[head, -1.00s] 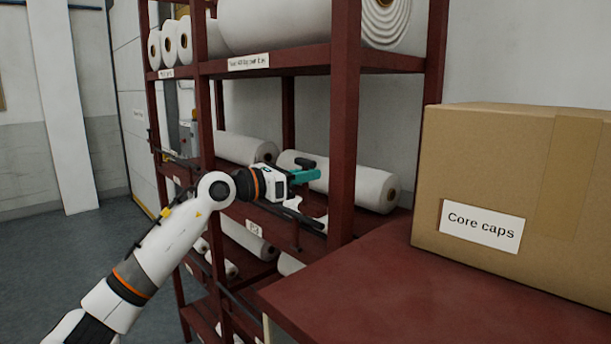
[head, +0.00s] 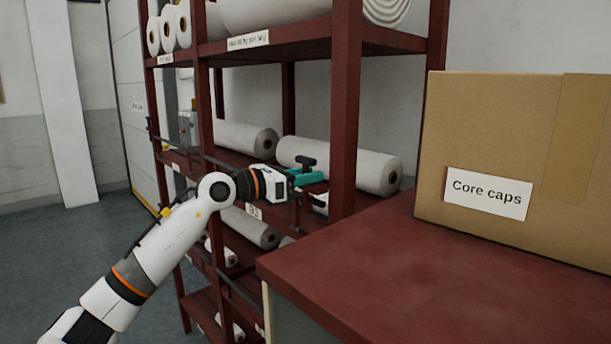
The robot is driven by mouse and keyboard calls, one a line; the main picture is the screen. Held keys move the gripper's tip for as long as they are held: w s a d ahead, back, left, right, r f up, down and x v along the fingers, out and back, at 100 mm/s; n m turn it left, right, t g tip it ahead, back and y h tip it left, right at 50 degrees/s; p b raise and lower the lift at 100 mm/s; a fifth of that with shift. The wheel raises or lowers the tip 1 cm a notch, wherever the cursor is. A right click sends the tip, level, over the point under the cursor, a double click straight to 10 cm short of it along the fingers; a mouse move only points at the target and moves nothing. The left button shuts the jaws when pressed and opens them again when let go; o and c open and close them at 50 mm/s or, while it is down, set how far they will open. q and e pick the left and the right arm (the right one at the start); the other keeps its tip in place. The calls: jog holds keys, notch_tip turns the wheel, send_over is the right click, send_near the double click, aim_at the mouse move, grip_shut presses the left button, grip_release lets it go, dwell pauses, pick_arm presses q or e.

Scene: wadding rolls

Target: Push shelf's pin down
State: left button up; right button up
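The dark red shelf rack (head: 345,110) stands in the middle of the head view. A small black T-shaped piece (head: 307,162), which looks like the pin's handle, shows upright at the front of its middle shelf. My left gripper (head: 307,178), with teal fingers, is at this piece, and the fingers overlap its lower part. I cannot tell whether they touch it, or whether they are open or shut. The pin's lower part is hidden. My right gripper is out of view.
White rolls (head: 340,165) lie on the shelves behind the gripper. A red-topped table (head: 420,270) with a cardboard box (head: 500,130) labelled "Core caps" stands at the right. Open floor (head: 60,250) lies at the left.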

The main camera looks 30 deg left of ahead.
pick_arm(q)
jog(key=b+v, duration=0.6)
jog(key=v, duration=0.6)
jog(key=shift+b, duration=0.35)
